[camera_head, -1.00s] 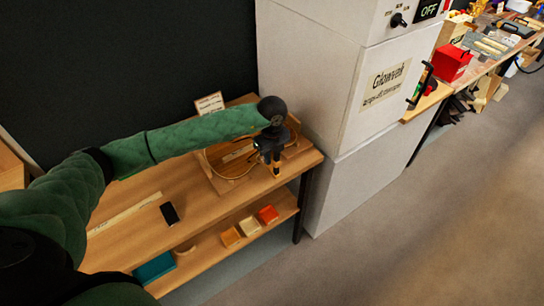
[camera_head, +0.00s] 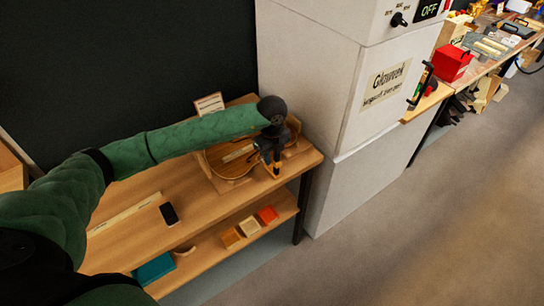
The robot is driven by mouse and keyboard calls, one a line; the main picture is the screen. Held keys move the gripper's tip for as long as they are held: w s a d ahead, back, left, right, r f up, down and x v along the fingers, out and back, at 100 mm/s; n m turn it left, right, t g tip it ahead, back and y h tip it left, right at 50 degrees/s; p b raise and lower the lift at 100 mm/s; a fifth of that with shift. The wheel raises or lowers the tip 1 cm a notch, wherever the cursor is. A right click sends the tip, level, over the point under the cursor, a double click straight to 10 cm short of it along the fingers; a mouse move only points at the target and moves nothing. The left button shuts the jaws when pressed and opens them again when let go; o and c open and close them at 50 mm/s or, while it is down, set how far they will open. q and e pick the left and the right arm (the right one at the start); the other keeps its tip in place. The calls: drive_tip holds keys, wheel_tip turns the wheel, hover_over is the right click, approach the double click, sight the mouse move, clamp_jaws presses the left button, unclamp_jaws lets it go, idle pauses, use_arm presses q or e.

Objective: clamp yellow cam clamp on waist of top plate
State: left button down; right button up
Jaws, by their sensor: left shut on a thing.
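The violin top plate (camera_head: 226,162) lies on the wooden bench (camera_head: 135,238) in the camera_head view, partly hidden behind my left forearm and hand. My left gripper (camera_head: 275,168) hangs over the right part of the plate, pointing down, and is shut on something. A small yellow-orange piece, which looks like the yellow cam clamp (camera_head: 276,170), shows at the fingertips. Most of it is hidden, and I cannot tell whether it touches the plate's edge. My right gripper is not in view.
A dark phone-like object (camera_head: 169,214) and a pale ruler-like strip (camera_head: 125,213) lie on the bench left of the plate. A small sign (camera_head: 209,104) stands behind. A large grey cabinet (camera_head: 345,120) borders the bench's right end. Small coloured boxes (camera_head: 248,227) sit on the lower shelf.

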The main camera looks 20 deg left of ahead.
use_arm(q)
drive_tip(key=shift+w+a+b, duration=0.5)
drive_tip(key=shift+w+a, duration=0.4)
drive_tip(key=shift+a, duration=0.25)
drive_tip(key=shift+w+a+b, duration=0.45)
drive_tip(key=shift+w+a, duration=0.4)
drive_tip(key=shift+a, duration=0.25)
idle(0.8)
drive_tip(key=c, duration=1.2)
unclamp_jaws()
drive_tip(key=shift+o, duration=0.2)
drive_tip(key=shift+r+b, duration=0.35)
drive_tip(key=shift+r, duration=0.15)
wheel_tip(320, 180, up, 7)
drive_tip(key=shift+f+b, duration=0.15)
drive_tip(key=shift+b, duration=0.85)
